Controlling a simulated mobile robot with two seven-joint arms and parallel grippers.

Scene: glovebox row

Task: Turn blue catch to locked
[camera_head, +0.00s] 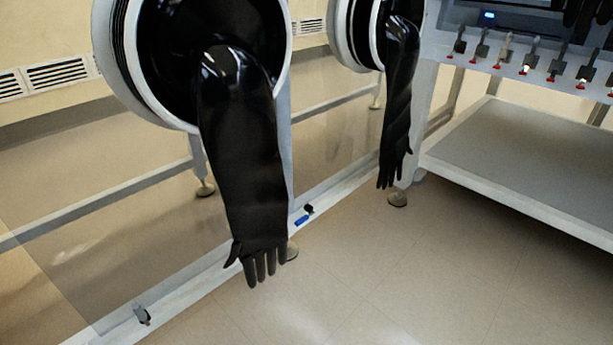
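A small blue catch (301,220) sits on the pale lower rail (335,196), just right of the hanging black glove's fingers. It looks like a short blue bar lying along the rail, with a small dark piece (309,209) beside its far end. It is too small to tell whether it stands locked or unlocked. Neither of my grippers is in view, and nothing touches the catch.
A large black glove (243,160) hangs from a round port in front of the rail. A second glove (400,95) hangs farther back. A grey fitting (141,314) sits at the rail's near end. A grey shelf (530,145) stands right, below several red-tipped levers. The floor between is clear.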

